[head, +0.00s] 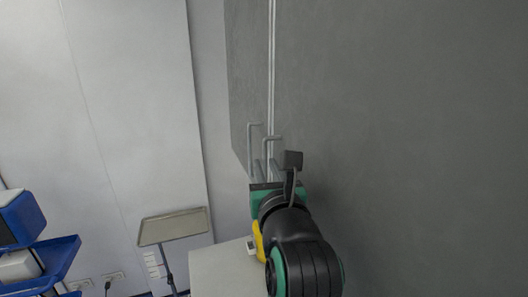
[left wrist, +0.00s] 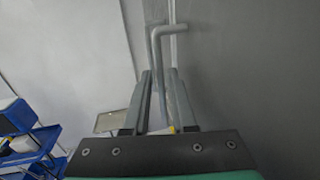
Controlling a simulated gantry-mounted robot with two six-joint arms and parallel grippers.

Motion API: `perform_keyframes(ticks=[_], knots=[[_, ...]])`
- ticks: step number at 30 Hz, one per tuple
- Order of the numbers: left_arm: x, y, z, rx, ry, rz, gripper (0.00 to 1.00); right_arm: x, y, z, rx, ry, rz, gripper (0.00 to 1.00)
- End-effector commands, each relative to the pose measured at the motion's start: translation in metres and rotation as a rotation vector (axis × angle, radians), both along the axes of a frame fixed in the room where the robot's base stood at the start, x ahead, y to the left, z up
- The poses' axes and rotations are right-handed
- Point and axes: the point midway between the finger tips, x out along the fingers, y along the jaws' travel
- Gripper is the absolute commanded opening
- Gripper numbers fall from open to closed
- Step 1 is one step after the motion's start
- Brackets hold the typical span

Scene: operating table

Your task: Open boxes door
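A tall grey cabinet has two doors, the near right door (head: 400,130) and the far left door (head: 246,70), with a pale seam between them. Each door has a bar handle beside the seam: the right door's handle (head: 265,148) and the left door's handle (head: 249,138). My left gripper (head: 265,172) is at the lower part of the handles. In the left wrist view its two fingers (left wrist: 161,92) are apart, and the right door's handle (left wrist: 157,62) runs down between them. Whether a finger touches the bar cannot be told. Both doors look shut. My right gripper is not in view.
A pale cabinet or table top (head: 220,268) is below my left arm. A tray stand (head: 173,226) stands left of it. A blue cart (head: 50,262) with equipment is at the far left. The floor space between is mostly out of view.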

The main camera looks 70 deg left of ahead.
Motion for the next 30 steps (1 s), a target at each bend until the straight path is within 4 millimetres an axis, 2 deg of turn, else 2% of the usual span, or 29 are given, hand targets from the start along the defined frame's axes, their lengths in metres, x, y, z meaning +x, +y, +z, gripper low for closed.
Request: perform_keyframes(ticks=[3,9,17,22,30], knots=[[0.005,0.025,0.002,0.0,0.003,0.004,0.25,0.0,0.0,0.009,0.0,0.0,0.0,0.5],[0.012,0.046,0.001,0.001,0.001,0.0,0.25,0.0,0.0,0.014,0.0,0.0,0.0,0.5],[0.013,0.049,0.0,0.001,0.0,0.0,0.25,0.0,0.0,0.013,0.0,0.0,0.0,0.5],[0.013,0.049,0.0,0.001,0.0,-0.001,0.0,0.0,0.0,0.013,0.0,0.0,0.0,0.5],[0.012,0.048,0.0,0.001,0.0,-0.001,0.0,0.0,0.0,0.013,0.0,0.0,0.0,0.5]])
